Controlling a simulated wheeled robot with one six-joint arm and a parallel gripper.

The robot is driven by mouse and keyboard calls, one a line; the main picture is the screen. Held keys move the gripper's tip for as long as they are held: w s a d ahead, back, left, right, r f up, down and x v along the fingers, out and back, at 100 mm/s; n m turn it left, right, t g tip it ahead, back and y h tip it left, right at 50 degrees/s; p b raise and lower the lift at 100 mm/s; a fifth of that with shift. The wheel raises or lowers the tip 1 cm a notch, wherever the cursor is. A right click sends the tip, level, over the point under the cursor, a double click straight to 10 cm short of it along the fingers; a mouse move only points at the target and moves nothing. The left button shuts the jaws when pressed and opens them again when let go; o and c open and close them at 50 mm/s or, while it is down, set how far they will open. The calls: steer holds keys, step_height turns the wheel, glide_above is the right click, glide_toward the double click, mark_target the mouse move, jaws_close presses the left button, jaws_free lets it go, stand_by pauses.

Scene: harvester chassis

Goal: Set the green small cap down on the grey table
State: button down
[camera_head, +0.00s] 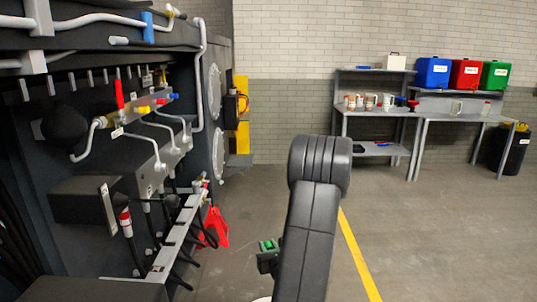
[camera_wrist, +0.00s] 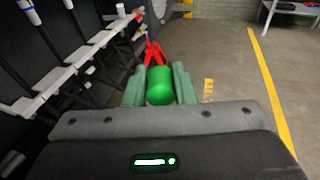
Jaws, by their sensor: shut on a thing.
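The green small cap (camera_wrist: 160,86) sits between the two fingers of my gripper (camera_wrist: 159,84) in the wrist view, and the fingers are shut on it. In the head view my gripper (camera_head: 267,250) shows low in the middle, partly hidden behind my arm, with a bit of green at it. It is above the floor beside the dark chassis. The grey table (camera_head: 468,118) stands far off at the back right against the wall, well away from my gripper.
The chassis (camera_head: 70,200) with hoses, valves and a rail fills the left side. A red stand (camera_head: 215,228) is on the floor by it. Blue (camera_head: 433,72), red (camera_head: 465,73) and green (camera_head: 495,75) boxes stand above the table. A shelf unit (camera_head: 375,112) holds mugs. The floor right of the yellow line is clear.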

step_height(320, 180, down, 14)
steer(key=b, duration=1.3)
steer(key=shift+w+r+b, duration=0.2)
steer(key=shift+w+b, duration=0.15)
steer(key=shift+b, duration=0.05)
steer(key=shift+a, duration=0.15)
